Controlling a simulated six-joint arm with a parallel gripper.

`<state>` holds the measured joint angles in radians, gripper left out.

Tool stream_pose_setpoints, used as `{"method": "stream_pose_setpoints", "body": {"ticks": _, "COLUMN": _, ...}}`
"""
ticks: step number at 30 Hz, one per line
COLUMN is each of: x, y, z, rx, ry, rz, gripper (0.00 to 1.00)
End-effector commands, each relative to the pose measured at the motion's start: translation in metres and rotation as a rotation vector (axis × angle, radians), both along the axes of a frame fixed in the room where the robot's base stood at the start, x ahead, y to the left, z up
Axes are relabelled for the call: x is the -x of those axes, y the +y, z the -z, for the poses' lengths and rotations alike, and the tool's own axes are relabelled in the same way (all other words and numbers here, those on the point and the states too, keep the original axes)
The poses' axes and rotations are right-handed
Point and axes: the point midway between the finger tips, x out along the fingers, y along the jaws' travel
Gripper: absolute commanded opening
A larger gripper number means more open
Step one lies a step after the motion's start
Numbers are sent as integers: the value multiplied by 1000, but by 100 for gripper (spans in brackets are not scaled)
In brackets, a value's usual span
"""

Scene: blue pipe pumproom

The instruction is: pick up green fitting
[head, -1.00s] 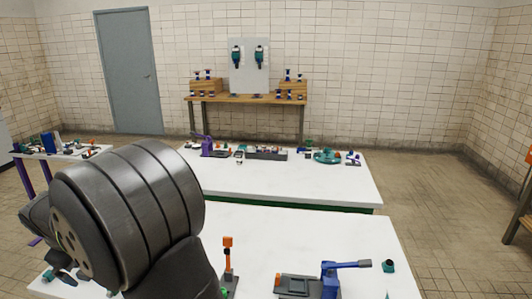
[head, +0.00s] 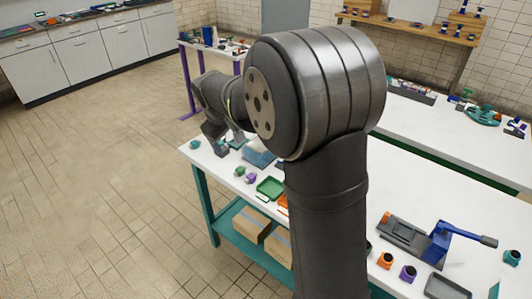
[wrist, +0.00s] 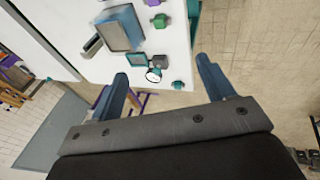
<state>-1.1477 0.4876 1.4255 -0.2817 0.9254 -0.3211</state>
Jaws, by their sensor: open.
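A small green fitting (head: 240,171) lies on the white table's near left part, beside a purple fitting (head: 251,178). In the wrist view the green fitting (wrist: 160,20) is near the top, by the table's edge. A teal-green piece (head: 195,144) sits near the table corner; it also shows in the wrist view (wrist: 177,85), closer to my fingers. My gripper (wrist: 162,68) is open, its two blue fingers apart with nothing between them. It is above the table's corner end, away from the green fitting. In the head view my arm hides part of the table.
A blue box-like device (wrist: 121,28) and a grey lamp-like piece (wrist: 152,75) are near the fingers. A blue-handled press (head: 440,238) is at right. Floor left of the table is open.

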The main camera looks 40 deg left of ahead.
Motion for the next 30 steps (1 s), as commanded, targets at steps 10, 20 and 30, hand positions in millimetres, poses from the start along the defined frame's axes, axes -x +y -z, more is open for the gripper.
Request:
{"method": "stream_pose_setpoints", "body": {"ticks": 10, "x": -71, "y": 15, "z": 33, "rx": 49, "ry": 264, "rz": 29, "gripper": 75}}
{"method": "stream_pose_setpoints", "body": {"ticks": 20, "x": -86, "y": 22, "z": 66, "rx": 44, "ry": 346, "rz": 10, "gripper": 75}}
{"method": "stream_pose_setpoints", "body": {"ticks": 30, "x": -85, "y": 33, "z": 137, "rx": 43, "ry": 345, "rz": 10, "gripper": 75}}
